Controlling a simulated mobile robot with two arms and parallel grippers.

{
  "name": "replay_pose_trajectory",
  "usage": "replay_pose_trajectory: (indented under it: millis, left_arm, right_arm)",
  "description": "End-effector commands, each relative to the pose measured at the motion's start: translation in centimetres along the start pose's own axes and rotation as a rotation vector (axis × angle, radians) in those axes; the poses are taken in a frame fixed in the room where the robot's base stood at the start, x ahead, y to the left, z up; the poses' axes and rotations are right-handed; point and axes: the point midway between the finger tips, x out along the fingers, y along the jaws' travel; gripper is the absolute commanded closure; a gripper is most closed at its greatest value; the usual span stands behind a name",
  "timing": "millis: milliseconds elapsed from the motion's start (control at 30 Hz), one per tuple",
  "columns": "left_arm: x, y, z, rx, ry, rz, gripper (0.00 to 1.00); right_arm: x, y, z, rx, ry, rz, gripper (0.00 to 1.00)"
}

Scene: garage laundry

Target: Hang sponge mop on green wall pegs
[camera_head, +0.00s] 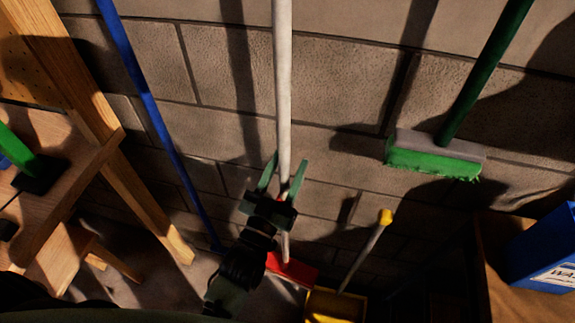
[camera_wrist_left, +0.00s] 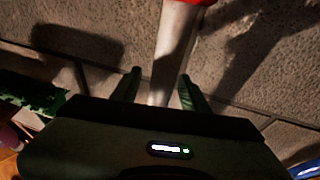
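A mop with a long white handle (camera_head: 283,80) stands upright along the block wall, and a red part (camera_head: 292,269) shows at its lower end. I take it to be the sponge mop; its sponge is not clearly seen. My left gripper (camera_head: 281,172) has its two green fingers on either side of the handle. In the left wrist view the handle (camera_wrist_left: 168,65) passes between the fingers (camera_wrist_left: 160,88), with small gaps visible at both sides, so the gripper looks open. Part of the lower handle is hidden by the gripper. I see no green wall pegs. My right gripper is not in view.
A green brush (camera_head: 435,155) hangs in front of the wall at right. A blue pole (camera_head: 150,105) leans at left beside a wooden bench (camera_head: 75,150). A yellow container (camera_head: 335,306) and a yellow-tipped stick (camera_head: 366,248) stand below. A blue box (camera_head: 540,250) sits at lower right.

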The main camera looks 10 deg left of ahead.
Motion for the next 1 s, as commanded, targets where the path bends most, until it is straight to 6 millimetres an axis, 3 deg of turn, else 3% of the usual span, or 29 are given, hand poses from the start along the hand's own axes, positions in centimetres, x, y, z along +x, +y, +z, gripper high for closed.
replay_pose_trajectory:
  millis: [267, 700, 1000]
  left_arm:
    - [-0.8, 0.0, 0.4, 0.0, -0.007, 0.001, 0.55]
    - [-7.3, 0.0, 0.2, 0.0, -0.003, 0.0, 0.55]
    - [-7.8, 0.0, 0.0, 0.0, -0.001, 0.0, 0.55]
  right_arm:
    - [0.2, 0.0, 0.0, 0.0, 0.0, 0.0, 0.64]
    - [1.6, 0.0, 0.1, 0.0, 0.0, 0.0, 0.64]
    - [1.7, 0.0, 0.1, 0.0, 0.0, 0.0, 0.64]
